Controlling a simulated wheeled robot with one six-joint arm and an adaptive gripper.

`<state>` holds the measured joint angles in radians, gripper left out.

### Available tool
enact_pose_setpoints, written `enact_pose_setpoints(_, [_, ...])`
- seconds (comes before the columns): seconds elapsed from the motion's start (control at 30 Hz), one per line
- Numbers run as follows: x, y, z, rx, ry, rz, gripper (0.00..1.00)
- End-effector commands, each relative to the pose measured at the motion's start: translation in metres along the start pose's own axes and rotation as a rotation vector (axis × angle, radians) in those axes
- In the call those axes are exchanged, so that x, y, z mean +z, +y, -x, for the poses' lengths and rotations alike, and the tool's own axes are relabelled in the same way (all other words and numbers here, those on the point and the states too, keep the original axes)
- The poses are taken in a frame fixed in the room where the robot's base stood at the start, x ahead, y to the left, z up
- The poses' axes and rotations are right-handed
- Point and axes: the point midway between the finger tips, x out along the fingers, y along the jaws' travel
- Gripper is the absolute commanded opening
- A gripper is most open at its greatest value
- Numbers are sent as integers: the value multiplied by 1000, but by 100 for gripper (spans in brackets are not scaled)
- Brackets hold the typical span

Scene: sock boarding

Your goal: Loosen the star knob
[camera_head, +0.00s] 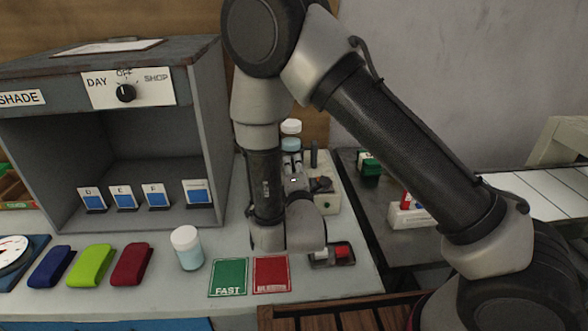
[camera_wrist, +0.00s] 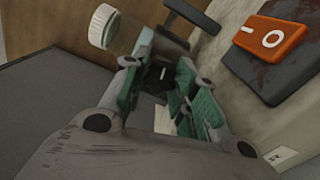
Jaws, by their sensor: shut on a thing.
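My gripper (camera_wrist: 160,82) has its green-padded fingers closed around a small dark part, taken to be the star knob (camera_wrist: 161,74), in the wrist view. The fingers hide most of this part, so its star shape and how far it is turned cannot be told. A dark bar-shaped handle (camera_wrist: 191,14) stands just beyond the fingertips. In the head view my gripper (camera_head: 293,172) reaches away from the camera at the back of the bench, and the knob cannot be made out there.
In the head view, a grey shade box (camera_head: 212,120) stands left.

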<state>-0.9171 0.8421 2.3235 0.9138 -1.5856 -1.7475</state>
Motion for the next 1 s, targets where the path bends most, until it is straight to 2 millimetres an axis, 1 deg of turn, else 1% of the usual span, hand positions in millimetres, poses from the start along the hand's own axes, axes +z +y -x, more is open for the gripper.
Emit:
enact_pose_setpoints(0.7, [0,0,0,0,1,678,4])
enact_pose_setpoints(1.0, [0,0,0,0,1,928,4])
